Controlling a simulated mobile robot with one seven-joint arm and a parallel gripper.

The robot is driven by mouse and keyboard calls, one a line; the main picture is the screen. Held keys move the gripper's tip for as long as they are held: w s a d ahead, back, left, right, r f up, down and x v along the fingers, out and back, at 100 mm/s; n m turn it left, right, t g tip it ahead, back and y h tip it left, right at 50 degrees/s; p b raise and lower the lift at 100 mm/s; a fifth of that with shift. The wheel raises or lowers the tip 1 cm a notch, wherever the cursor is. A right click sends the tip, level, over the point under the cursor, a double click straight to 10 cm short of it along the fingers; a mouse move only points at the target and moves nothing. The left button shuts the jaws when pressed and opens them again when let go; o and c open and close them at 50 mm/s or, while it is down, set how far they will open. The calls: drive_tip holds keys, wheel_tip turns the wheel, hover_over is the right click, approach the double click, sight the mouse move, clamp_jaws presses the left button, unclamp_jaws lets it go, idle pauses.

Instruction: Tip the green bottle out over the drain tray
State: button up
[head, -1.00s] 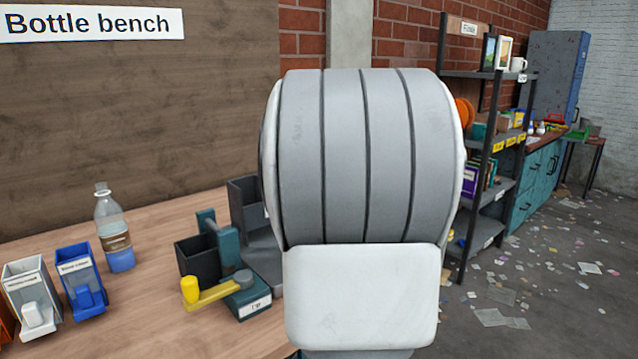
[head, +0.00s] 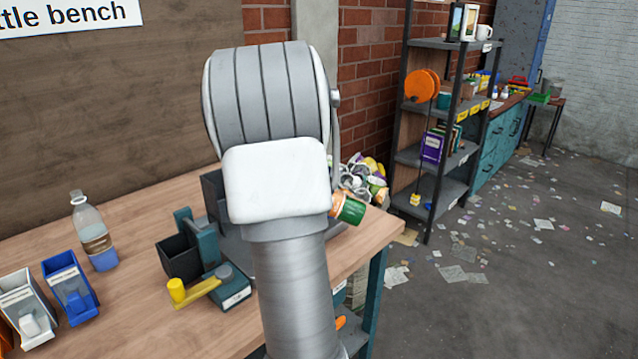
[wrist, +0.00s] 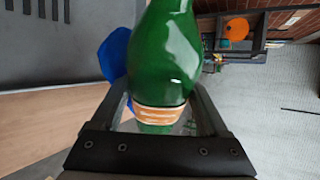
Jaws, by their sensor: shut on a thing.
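The green bottle (wrist: 168,50) with an orange-and-white band is held between the two fingers of my gripper (wrist: 163,112) in the wrist view. In the head view, a green piece with orange ends (head: 350,209), apparently part of this bottle, sticks out right of my arm, lying tilted over sideways near the bench's right end. My arm hides the gripper and most of the bottle there. A grey slotted surface (wrist: 75,32), apparently the drain tray, lies at the upper left of the wrist view. I cannot tell whether the bottle's mouth is above it.
A clear bottle (head: 90,232), a blue bin (head: 70,285) and a white bin (head: 30,305) stand on the bench's left. A teal fixture with a yellow-knobbed lever (head: 195,291) stands mid-bench. Crushed cans (head: 362,180) pile behind its right end. A shelf (head: 440,150) stands beyond.

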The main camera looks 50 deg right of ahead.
drive_tip(key=shift+s+d+f+n+g+h+p, duration=0.15)
drive_tip(key=shift+s+f+n+g+h+p, duration=0.15)
drive_tip(key=shift+f+n+g+h+p, duration=0.25)
drive_tip(key=shift+f+n+g+h, duration=0.45)
drive_tip(key=shift+f+n+h, duration=0.15)
drive_tip(key=shift+n, duration=0.35)
drive_tip(key=shift+d+r+n+h+p, duration=0.1)
drive_tip(key=shift+r+n+h+p, duration=0.15)
drive_tip(key=shift+n+p, duration=0.2)
drive_tip(key=shift+r+n+g+p, duration=0.25)
drive_tip(key=shift+r+g+p, duration=0.15)
drive_tip(key=shift+r+p, duration=0.2)
drive_tip(key=shift+w+a+r+n+h+p, duration=0.15)
drive_tip(key=shift+r+n+h+p, duration=0.1)
drive_tip(key=shift+r+n+h, duration=0.2)
drive_tip(key=shift+w+a+r+n+h+p, duration=0.1)
drive_tip(key=shift+r+n+h+p, duration=0.15)
drive_tip(key=shift+r+n+h, duration=0.15)
